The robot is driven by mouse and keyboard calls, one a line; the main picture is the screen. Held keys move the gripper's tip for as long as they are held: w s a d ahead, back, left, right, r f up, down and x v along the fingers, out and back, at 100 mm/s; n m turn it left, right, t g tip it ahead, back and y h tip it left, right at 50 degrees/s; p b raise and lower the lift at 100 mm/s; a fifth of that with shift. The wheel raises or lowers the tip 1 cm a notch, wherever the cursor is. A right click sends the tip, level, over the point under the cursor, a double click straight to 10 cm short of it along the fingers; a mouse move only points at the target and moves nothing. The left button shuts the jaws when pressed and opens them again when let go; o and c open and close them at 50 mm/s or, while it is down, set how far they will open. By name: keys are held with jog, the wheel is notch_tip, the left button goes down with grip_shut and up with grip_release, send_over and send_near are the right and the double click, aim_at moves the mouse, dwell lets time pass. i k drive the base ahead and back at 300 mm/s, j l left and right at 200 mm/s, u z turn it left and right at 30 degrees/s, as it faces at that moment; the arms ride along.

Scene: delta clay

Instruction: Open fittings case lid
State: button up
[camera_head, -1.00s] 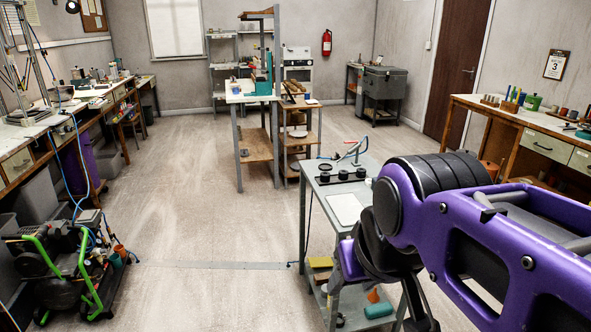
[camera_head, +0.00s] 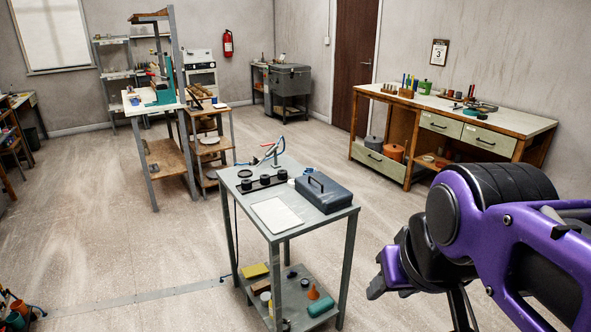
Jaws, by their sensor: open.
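The fittings case (camera_head: 326,197) appears to be the blue-grey box with a dark handle on its lid. It sits on the right part of the top of a small grey cart (camera_head: 291,226). Its lid looks shut. My gripper (camera_head: 384,284) shows only in part at the end of my purple arm, low on the right. It is open, apart from the case, to the right of the cart in the picture. I see nothing held in it.
A black holder with dark cups (camera_head: 262,182) and a white sheet (camera_head: 276,214) share the cart top. The cart's lower shelf holds a teal item (camera_head: 321,307) and other small things. A workbench (camera_head: 455,112) stands behind at right. Open floor lies left of the cart.

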aim_at(329, 193)
jog(key=i+l+u, duration=0.3)
jog(key=i+l, duration=0.2)
jog(key=i+l+u, duration=0.35)
jog(key=i+l, duration=0.2)
